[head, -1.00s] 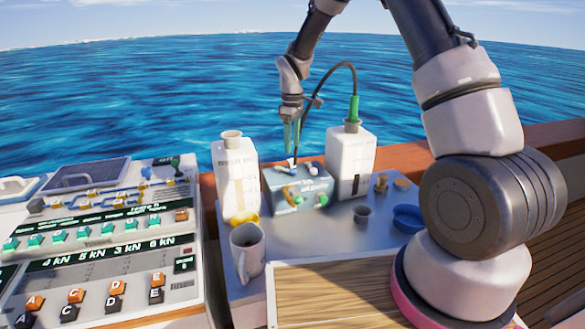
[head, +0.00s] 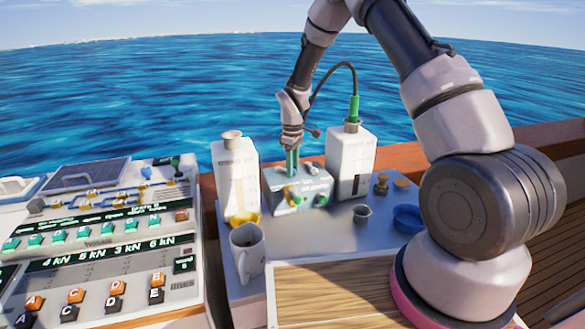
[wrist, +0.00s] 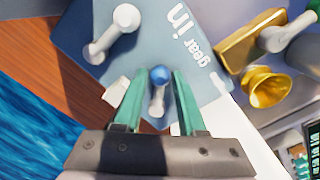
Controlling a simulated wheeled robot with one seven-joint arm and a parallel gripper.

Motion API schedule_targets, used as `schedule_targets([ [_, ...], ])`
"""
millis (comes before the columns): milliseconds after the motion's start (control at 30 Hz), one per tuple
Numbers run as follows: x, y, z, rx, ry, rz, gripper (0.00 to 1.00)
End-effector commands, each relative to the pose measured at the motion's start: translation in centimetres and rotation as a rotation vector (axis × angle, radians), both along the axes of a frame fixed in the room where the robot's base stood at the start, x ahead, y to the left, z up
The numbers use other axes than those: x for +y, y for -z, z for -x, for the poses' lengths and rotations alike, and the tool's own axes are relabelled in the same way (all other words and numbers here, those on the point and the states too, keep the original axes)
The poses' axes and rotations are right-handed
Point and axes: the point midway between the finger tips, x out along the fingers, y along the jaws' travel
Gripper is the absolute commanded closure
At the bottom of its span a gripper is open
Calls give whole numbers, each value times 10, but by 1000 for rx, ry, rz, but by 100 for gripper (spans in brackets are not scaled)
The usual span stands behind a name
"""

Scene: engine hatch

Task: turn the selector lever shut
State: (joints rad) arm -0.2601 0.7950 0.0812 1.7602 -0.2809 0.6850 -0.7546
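A small blue-grey control box (head: 310,198) stands on the grey bench top between two white bottles. In the wrist view its top (wrist: 195,75) carries the words "gear in". A short lever with a blue ball tip (wrist: 160,76) stands on the box. A second lever with a white ball (wrist: 126,17) stands farther up the wrist view. I cannot tell from the markings which is the selector lever. My gripper (head: 292,160) points down over the box. In the wrist view its green fingers (wrist: 158,100) are open, one on each side of the blue-tipped lever, with gaps showing.
White bottles stand left (head: 235,178) and right (head: 350,162) of the box; a black hose rises from the right one. A mug (head: 247,252), a small grey cup (head: 362,214) and a blue bowl (head: 408,218) are nearby. A button console (head: 100,240) lies left.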

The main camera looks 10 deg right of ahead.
Motion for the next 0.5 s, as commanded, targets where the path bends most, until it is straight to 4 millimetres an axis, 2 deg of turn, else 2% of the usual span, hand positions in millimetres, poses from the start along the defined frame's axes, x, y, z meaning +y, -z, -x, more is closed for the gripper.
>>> schedule_targets([
  [33,0,0,0,0,0,0,84],
  [67,0,0,0,0,0,0,95],
  [100,0,0,0,0,0,0,100],
  [500,2,0,3,0,63,0,100],
])
